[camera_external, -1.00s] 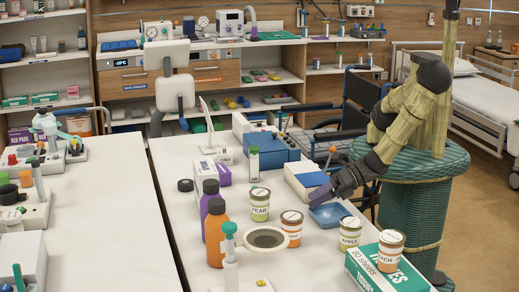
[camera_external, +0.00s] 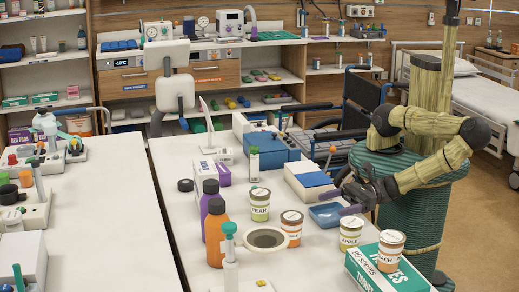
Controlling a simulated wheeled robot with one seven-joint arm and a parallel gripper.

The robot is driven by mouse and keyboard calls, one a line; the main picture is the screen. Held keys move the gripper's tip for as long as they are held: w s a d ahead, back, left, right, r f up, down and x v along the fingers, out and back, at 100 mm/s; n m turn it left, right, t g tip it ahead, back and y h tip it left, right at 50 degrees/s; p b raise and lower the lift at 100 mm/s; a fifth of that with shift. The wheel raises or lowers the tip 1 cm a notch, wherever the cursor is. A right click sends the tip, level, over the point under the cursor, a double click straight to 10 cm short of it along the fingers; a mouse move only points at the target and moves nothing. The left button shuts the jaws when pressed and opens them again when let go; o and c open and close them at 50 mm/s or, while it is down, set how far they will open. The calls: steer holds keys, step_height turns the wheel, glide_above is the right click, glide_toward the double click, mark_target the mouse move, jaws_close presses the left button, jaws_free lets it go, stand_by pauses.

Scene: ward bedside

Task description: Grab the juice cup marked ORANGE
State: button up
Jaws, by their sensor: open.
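Several small labelled cups stand on the right-hand white table. A cup with an orange band (camera_external: 291,228) stands beside a round bowl; its lettering is too small to read, but by colour it fits ORANGE. The PEAR cup (camera_external: 260,205) stands behind it to the left. The APPLE cup (camera_external: 350,235) stands to its right. The PEACH cup (camera_external: 390,252), also orange-brown, sits on a green and white box. My gripper (camera_external: 331,203) is open and empty, fingers pointing left over the small blue tray, behind and to the right of the orange-banded cup and apart from it.
The blue tray (camera_external: 323,218) lies below my gripper. The glove box (camera_external: 362,268) is at front right. A blue-topped white box (camera_external: 308,181) lies behind.

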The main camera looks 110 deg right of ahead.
steer(key=p, duration=0.2)
glide_toward(282, 220)
steer(key=w, duration=0.3)
steer(key=shift+w+d+r, duration=0.1)
steer(key=shift+w+d, duration=0.05)
steer(key=shift+w, duration=0.25)
steer(key=shift+s, duration=0.2)
steer(key=shift+w+a+f+p, duration=0.15)
steer(key=shift+w+a, duration=0.1)
steer(key=shift+w, duration=0.65)
steer(key=shift+w+a+f+p, duration=0.15)
steer(key=shift+w+a, duration=0.1)
steer(key=shift+w, duration=0.6)
steer(key=shift+w+a+p, duration=0.15)
steer(key=shift+w+a, duration=0.1)
steer(key=shift+w, duration=0.65)
steer(key=c, duration=1.2)
steer(key=shift+o, duration=0.2)
steer(key=shift+r, duration=0.15)
